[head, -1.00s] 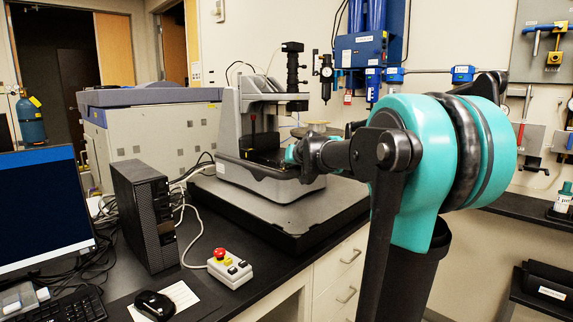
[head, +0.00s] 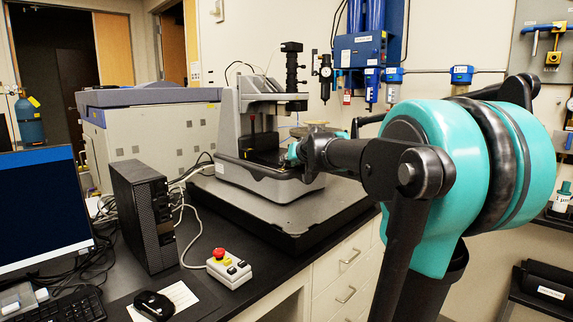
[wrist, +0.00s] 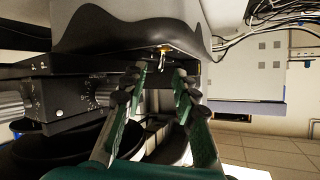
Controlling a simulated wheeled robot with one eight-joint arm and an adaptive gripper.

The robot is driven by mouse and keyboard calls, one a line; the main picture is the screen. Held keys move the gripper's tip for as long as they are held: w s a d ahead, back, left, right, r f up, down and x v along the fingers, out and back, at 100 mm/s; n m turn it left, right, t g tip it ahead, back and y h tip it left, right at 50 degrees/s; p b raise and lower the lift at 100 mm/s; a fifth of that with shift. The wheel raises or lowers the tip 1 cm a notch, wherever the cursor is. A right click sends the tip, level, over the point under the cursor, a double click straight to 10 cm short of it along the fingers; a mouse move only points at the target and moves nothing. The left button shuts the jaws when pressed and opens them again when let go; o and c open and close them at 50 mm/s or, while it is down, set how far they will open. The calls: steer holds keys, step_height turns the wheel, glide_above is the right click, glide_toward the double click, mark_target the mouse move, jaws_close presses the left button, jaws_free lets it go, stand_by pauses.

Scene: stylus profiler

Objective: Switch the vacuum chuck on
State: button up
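The stylus profiler (head: 232,130) stands on a black slab on the bench in the head view. The wrist view appears upside down. It shows a small metal toggle lever (wrist: 162,60) with a brass-coloured collar, at the edge of the profiler's grey body (wrist: 130,25). My gripper (wrist: 158,82) is open and empty, its two dark-padded fingers either side of the lever's line. The lever tip shows just beyond the fingertips, and I see no clear contact. In the head view my arm reaches to the profiler's front; the gripper (head: 293,152) is mostly hidden there.
A black stage block with knobs (wrist: 75,95) lies close left of my fingers in the wrist view. A control box with a red button (head: 229,267), a computer tower (head: 146,215) and cables stand left of the profiler. Bare bench shows in front.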

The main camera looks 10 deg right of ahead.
steer(key=v, duration=0.8)
steer(key=shift+s, duration=0.3)
steer(key=shift+d+r, duration=0.1)
steer(key=shift+d, duration=0.05)
